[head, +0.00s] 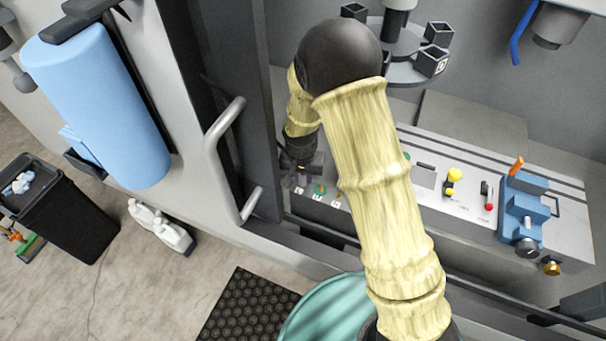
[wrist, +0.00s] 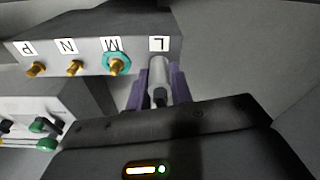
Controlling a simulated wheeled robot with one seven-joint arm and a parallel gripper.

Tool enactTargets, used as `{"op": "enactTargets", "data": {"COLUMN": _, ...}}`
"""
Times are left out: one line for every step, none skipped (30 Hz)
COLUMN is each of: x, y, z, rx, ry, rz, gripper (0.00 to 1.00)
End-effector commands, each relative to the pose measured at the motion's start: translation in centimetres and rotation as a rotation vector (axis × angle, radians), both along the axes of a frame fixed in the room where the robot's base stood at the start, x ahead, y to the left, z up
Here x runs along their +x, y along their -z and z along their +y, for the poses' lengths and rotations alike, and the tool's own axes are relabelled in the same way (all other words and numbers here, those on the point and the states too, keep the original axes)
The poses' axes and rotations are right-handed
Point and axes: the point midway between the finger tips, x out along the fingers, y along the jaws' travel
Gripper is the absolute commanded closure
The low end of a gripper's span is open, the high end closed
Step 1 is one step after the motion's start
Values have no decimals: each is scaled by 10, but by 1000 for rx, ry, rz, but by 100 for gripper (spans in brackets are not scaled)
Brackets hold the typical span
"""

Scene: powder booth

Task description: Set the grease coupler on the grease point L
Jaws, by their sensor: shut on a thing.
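My gripper (wrist: 158,88) has purple fingers and is shut on the grease coupler (wrist: 158,72), a grey cylinder, in the wrist view. The coupler's far end is at the block face, directly by the label L (wrist: 159,44). The grease point L itself is hidden behind the coupler, so I cannot tell whether the coupler is seated on it or just in front. In the head view my gripper (head: 302,172) is small and dark beside the left end of the grey machine bed, and the coupler is not clear there.
Brass grease points M (wrist: 116,65), N (wrist: 74,68) and P (wrist: 36,69) stand in a row beside L; M has a teal ring. Green knobs (wrist: 45,143) are nearby. A blue vise (head: 523,210) and a door handle (head: 222,130) flank the arm.

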Motion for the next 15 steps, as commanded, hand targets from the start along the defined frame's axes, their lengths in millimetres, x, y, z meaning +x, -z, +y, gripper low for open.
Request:
{"op": "enactTargets", "data": {"x": 0, "y": 0, "z": 0, "rx": 0, "ry": 0, "rz": 0, "gripper": 100}}
{"op": "enactTargets", "data": {"x": 0, "y": 0, "z": 0, "rx": 0, "ry": 0, "rz": 0, "gripper": 100}}
{"op": "enactTargets", "data": {"x": 0, "y": 0, "z": 0, "rx": 0, "ry": 0, "rz": 0, "gripper": 100}}
{"op": "enactTargets", "data": {"x": 0, "y": 0, "z": 0, "rx": 0, "ry": 0, "rz": 0, "gripper": 100}}
{"op": "enactTargets", "data": {"x": 0, "y": 0, "z": 0, "rx": 0, "ry": 0, "rz": 0, "gripper": 100}}
{"op": "enactTargets", "data": {"x": 0, "y": 0, "z": 0, "rx": 0, "ry": 0, "rz": 0, "gripper": 100}}
{"op": "enactTargets", "data": {"x": 0, "y": 0, "z": 0, "rx": 0, "ry": 0, "rz": 0, "gripper": 74}}
{"op": "enactTargets", "data": {"x": 0, "y": 0, "z": 0, "rx": 0, "ry": 0, "rz": 0, "gripper": 69}}
{"op": "enactTargets", "data": {"x": 0, "y": 0, "z": 0, "rx": 0, "ry": 0, "rz": 0, "gripper": 61}}
{"op": "enactTargets", "data": {"x": 0, "y": 0, "z": 0, "rx": 0, "ry": 0, "rz": 0, "gripper": 55}}
{"op": "enactTargets", "data": {"x": 0, "y": 0, "z": 0, "rx": 0, "ry": 0, "rz": 0, "gripper": 53}}
{"op": "enactTargets", "data": {"x": 0, "y": 0, "z": 0, "rx": 0, "ry": 0, "rz": 0, "gripper": 53}}
{"op": "enactTargets", "data": {"x": 0, "y": 0, "z": 0, "rx": 0, "ry": 0, "rz": 0, "gripper": 53}}
{"op": "enactTargets", "data": {"x": 0, "y": 0, "z": 0, "rx": 0, "ry": 0, "rz": 0, "gripper": 53}}
{"op": "enactTargets", "data": {"x": 0, "y": 0, "z": 0, "rx": 0, "ry": 0, "rz": 0, "gripper": 53}}
